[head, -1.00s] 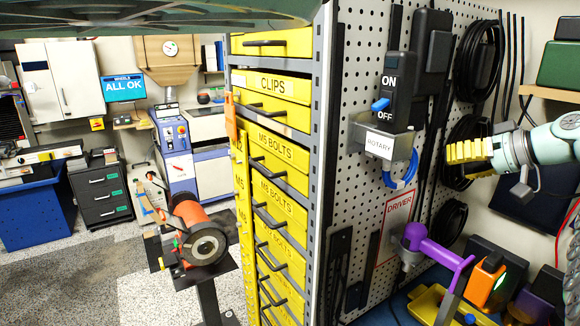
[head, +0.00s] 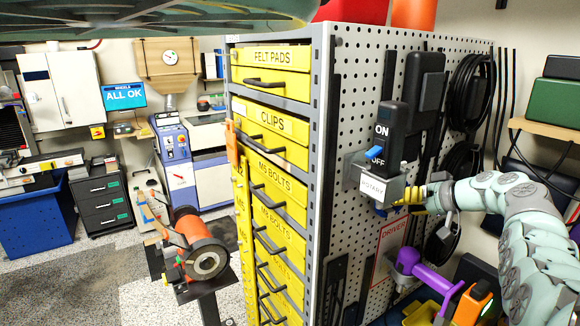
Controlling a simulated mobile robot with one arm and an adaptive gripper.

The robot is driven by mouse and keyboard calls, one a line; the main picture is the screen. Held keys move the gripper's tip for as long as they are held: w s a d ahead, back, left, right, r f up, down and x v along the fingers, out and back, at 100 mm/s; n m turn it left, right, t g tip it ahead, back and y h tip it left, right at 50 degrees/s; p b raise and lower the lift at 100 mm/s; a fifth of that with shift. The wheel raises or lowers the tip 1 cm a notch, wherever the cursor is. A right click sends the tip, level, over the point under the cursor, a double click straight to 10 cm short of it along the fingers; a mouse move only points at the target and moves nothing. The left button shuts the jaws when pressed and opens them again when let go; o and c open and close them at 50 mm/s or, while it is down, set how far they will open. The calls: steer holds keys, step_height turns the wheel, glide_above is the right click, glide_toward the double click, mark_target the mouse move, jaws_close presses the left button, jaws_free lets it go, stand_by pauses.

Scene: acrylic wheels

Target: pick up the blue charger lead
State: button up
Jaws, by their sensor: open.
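The rotary holder (head: 375,183) is a grey box labelled ROTARY on the pegboard, with a black ON/OFF tool (head: 391,130) and its blue switch standing in it. My gripper (head: 411,195) has yellow fingers and is at the right side of this holder, its jaws open. The blue lead that looped under the holder earlier is now largely hidden behind the holder and my fingers. I cannot tell whether the fingers touch it or surround it.
A purple tool (head: 425,272) and an orange-and-black tool (head: 473,302) sit below my arm. Black cable coils (head: 470,90) hang on the pegboard (head: 350,110) behind. A yellow drawer cabinet (head: 275,130) stands left, and a bench grinder (head: 200,250) stands further left.

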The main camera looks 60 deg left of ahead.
steer(key=shift+a+f, duration=0.1)
steer(key=shift+a, duration=0.15)
steer(key=shift+d, duration=0.1)
jaws_close()
stand_by(0.3)
stand_by(0.4)
